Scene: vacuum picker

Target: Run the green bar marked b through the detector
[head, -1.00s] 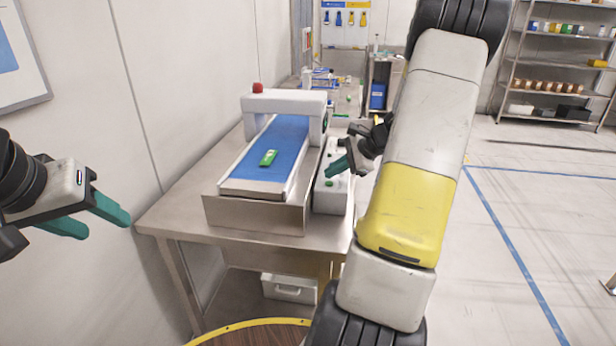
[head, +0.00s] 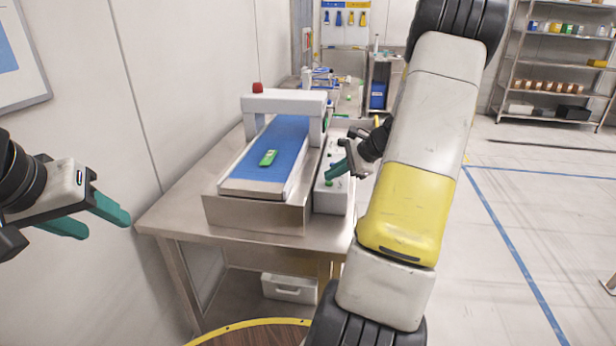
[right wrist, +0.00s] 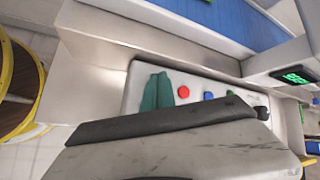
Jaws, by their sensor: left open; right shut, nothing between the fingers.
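The green bar (head: 268,158) lies on the blue conveyor belt (head: 262,172), near its front end and before the detector arch; its mark is too small to read. The white detector arch (head: 285,103) spans the belt and has a red lamp on top. My right gripper (head: 330,170) is shut and empty over the control box (head: 332,200) beside the belt. In the right wrist view its teal fingers (right wrist: 158,90) are close to the red button (right wrist: 184,91), with blue and green buttons (right wrist: 208,96) beyond. My left gripper (head: 105,222) is open and empty, left of the table.
The metal table (head: 185,218) has bare room at its front left. A wall stands close on the left. A lit green display (right wrist: 296,75) is on the detector's side. Small items and a blue bin (head: 378,96) are farther back.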

